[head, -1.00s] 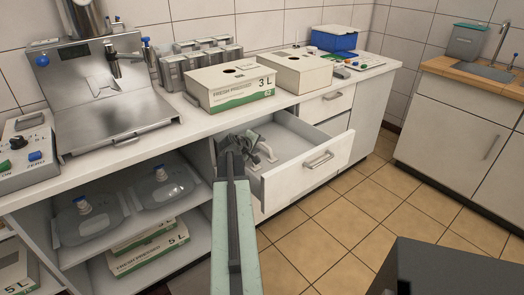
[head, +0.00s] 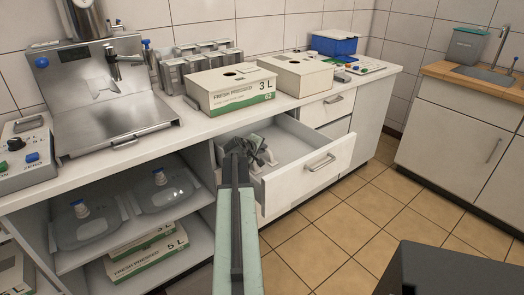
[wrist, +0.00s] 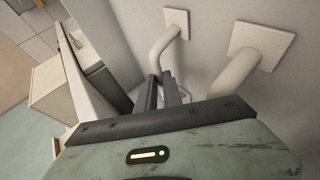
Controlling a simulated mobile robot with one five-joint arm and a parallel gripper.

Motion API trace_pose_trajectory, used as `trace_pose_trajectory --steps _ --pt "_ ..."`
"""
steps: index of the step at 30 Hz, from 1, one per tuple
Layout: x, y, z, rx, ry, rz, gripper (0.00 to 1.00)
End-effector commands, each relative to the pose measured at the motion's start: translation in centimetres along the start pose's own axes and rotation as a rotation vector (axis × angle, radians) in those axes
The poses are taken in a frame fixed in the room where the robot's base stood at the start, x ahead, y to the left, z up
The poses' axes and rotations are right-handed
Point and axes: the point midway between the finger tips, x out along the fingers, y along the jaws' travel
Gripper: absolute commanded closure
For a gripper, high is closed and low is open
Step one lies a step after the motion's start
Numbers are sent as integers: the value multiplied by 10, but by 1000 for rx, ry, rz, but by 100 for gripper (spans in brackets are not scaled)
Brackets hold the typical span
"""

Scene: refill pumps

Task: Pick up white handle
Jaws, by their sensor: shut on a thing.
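A white handle shows in the wrist view as round white bars with square end plates; one bar (wrist: 163,45) runs down between my fingers. A second white bar with a square plate (wrist: 262,45) is to its right, and my gripper body hides whether the two join. My gripper (wrist: 164,88) is shut on the white handle. In the head view my gripper (head: 245,148) is inside the open drawer (head: 306,181), at its left end. A small part of the white handle (head: 269,157) shows just right of it.
The drawer front and side walls stand close around my gripper, with free room to the right inside. The counter above holds a carton (head: 230,90), a second box (head: 295,74) and a blue bin (head: 335,42). Clear jugs (head: 163,191) sit on the shelf at left.

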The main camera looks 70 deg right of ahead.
Motion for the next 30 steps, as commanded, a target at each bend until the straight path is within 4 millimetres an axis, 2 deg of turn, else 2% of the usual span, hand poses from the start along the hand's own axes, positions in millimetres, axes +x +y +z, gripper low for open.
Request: trace_pose_trajectory --steps 11,17,24,30 --pt "-21 34 -9 0 0 0 100" --pt "16 53 7 3 -3 0 100" --pt "71 94 33 2 -4 1 100" --pt "105 119 50 2 -2 1 100"
